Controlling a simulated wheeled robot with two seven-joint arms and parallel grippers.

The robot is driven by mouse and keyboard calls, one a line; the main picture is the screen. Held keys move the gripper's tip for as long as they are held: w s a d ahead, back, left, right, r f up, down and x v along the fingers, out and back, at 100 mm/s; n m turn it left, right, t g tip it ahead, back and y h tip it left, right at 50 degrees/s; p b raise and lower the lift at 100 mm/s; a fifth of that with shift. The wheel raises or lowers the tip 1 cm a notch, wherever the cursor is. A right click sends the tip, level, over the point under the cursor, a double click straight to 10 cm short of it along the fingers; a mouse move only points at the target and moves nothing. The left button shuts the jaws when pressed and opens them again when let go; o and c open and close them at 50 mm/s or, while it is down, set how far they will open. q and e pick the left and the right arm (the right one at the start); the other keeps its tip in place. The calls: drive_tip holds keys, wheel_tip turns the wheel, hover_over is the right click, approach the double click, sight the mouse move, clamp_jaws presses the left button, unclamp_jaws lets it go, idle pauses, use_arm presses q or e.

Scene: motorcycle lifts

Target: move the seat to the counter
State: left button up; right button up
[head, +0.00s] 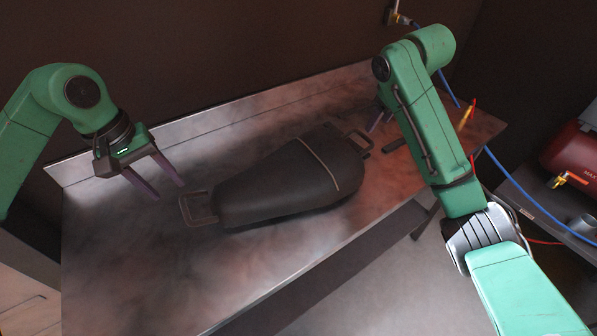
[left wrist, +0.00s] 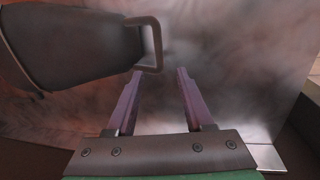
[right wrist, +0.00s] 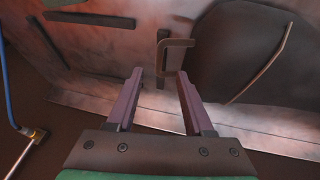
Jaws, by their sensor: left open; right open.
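The dark seat (head: 290,178) lies flat on the mottled grey-brown counter (head: 130,270), with a loop handle at each end. Its left handle (head: 200,208) is just right of and below my left gripper (head: 168,190), which is open and empty above the counter. In the left wrist view the seat (left wrist: 75,45) and its handle (left wrist: 155,42) are ahead of the open fingers. My right gripper (right wrist: 158,85) is open, with the seat's right handle (right wrist: 176,52) just beyond its fingertips. In the head view the right arm partly hides that gripper.
A dark bar (head: 397,143) lies on the counter by the right handle. A raised backsplash (head: 230,110) runs along the back edge. A blue hose (head: 520,190) and a red compressor (head: 575,150) are at the right. The counter's front left is clear.

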sight(369, 138)
use_arm(q)
drive_tip(key=f, duration=0.3)
drive_tip(key=d+f, duration=0.1)
drive_tip(key=f, duration=0.3)
drive_tip(key=d+f, duration=0.1)
drive_tip(key=f, duration=0.2)
drive_tip(key=shift+w+f, duration=0.35)
drive_tip(key=shift+w, duration=0.05)
use_arm(e)
drive_tip(key=x, duration=1.1)
drive_tip(key=shift+s+r, duration=0.1)
use_arm(q)
clamp_jaws()
use_arm(e)
clamp_jaws()
drive_tip(key=shift+d, duration=0.1)
